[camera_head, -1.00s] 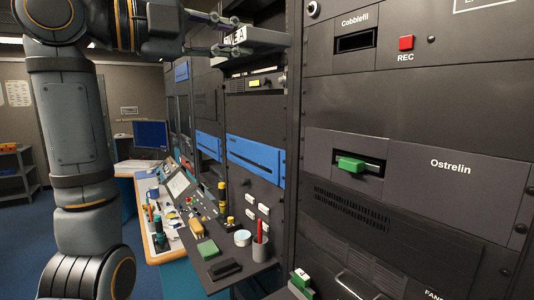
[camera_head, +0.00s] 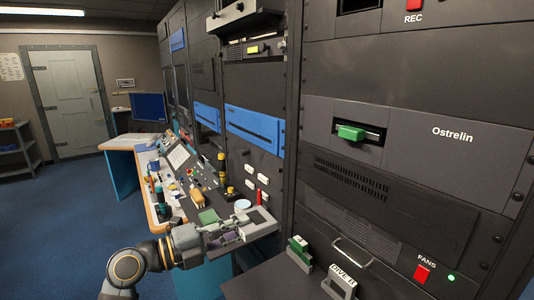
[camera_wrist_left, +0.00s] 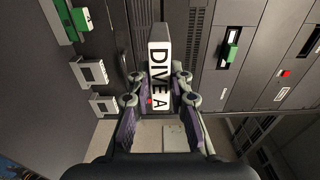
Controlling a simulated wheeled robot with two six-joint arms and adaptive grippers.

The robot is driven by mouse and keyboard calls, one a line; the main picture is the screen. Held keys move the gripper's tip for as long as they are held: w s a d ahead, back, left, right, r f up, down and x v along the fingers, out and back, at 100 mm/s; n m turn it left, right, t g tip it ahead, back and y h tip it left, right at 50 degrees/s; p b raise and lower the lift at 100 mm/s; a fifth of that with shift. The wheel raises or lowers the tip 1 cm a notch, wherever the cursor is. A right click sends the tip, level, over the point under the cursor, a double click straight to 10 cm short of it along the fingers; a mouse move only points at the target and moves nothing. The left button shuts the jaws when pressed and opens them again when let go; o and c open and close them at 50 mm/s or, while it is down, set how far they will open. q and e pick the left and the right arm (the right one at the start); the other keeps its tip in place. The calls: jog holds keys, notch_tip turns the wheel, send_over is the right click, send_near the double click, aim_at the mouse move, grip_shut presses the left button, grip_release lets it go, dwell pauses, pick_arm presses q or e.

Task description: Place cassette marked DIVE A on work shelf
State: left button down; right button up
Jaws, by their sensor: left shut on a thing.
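The cassette marked DIVE A (camera_wrist_left: 160,75) shows its white label in the left wrist view, between the purple-padded fingers of my left gripper (camera_wrist_left: 158,103), which is shut on it. In the head view my left gripper (camera_head: 222,230) is low, at the near side of the small dark ledge (camera_head: 265,214) on the console. Whether the cassette touches the ledge cannot be told. A dark lower shelf surface (camera_head: 262,284) lies at the bottom. My right gripper is in neither view.
The Ostrelin slot holds a green-ended cassette (camera_head: 350,132).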

pick_arm(q)
jog(key=s+f+n+t, duration=0.1)
jog(key=s+f, duration=1.1)
jog(key=f, duration=0.1)
jog(key=shift+s+f+y, duration=0.2)
jog(key=shift+s+y, duration=0.1)
jog(key=shift+y, duration=0.1)
jog(key=shift+a, duration=0.1)
